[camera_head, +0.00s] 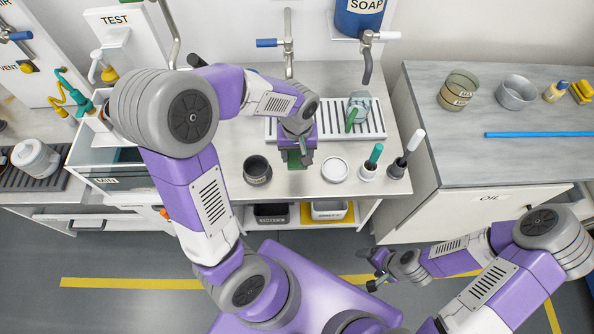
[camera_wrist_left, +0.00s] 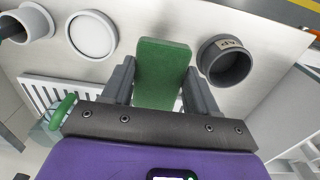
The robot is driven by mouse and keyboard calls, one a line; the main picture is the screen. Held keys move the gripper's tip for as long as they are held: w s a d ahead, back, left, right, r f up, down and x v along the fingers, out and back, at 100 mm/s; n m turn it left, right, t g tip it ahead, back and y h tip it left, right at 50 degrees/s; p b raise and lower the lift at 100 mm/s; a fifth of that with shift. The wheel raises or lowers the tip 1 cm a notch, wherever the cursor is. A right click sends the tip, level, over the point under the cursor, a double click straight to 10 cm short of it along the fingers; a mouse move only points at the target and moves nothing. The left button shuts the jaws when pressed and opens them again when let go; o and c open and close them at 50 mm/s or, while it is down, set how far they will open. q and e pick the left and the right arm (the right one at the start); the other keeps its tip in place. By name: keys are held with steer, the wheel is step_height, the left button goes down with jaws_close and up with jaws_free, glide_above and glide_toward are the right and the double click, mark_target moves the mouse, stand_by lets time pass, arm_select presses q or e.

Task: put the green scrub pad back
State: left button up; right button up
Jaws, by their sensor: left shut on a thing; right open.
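The green scrub pad (camera_head: 294,161) is held between the fingers of my left gripper (camera_head: 299,150), over the steel counter in front of the drain rack. In the left wrist view the pad (camera_wrist_left: 163,65) sticks out past the fingertips of the left gripper (camera_wrist_left: 160,82), which flank it on both sides. Whether the pad touches the counter I cannot tell. My right gripper (camera_head: 373,270) is open and empty, low in front of the counter.
A dark cup (camera_head: 257,169) and a round white dish (camera_head: 334,169) stand either side of the pad. Two brush holders (camera_head: 368,171) (camera_head: 397,167) stand right. The slotted drain rack (camera_head: 375,120) behind holds a cup and a green-handled item. Bins (camera_head: 328,210) sit below.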

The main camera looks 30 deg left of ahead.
mark_target(297, 175)
arm_select(q)
step_height(297, 175, down, 9)
steer(key=shift+r+b, duration=0.1)
steer(key=shift+b, duration=1.15)
steer(key=shift+f, duration=0.2)
steer(key=o, duration=0.7)
steer(key=shift+f, duration=0.1)
steer(key=shift+c, duration=0.2)
steer(key=o, duration=0.5)
steer(key=shift+c, duration=0.2)
